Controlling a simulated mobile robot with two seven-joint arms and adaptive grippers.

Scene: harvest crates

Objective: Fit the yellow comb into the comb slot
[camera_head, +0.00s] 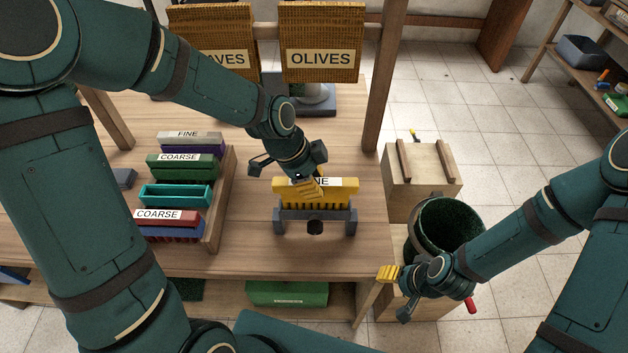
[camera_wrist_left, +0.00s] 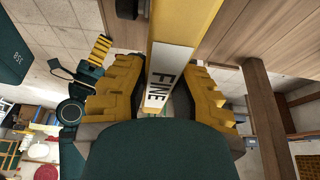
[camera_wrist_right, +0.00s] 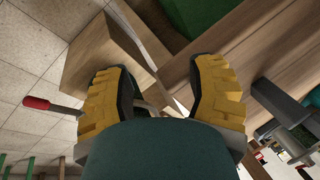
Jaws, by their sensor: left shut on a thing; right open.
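The yellow comb (camera_head: 343,196), labelled FINE, stands upright, teeth down, at the grey comb slot (camera_head: 315,216) near the table's front edge. Some teeth show just above the slot's front bar. I cannot tell how deep they sit. My left gripper (camera_head: 310,185) is above the comb and shut on it. The left wrist view shows the comb (camera_wrist_left: 186,28) and its label between the yellow finger pads (camera_wrist_left: 160,95). My right gripper (camera_head: 394,291) is open and empty, beyond the table's front right corner. Its spread fingers also show in the right wrist view (camera_wrist_right: 160,90).
A wooden rack (camera_head: 222,205) with several coloured combs stands left of the slot. OLIVES (camera_head: 320,58) and a partly hidden wicker panel stand behind. A dark green bucket (camera_head: 447,220) and a wooden crate (camera_head: 424,175) are right of the table. Bare tabletop (camera_head: 245,245) lies between rack and slot.

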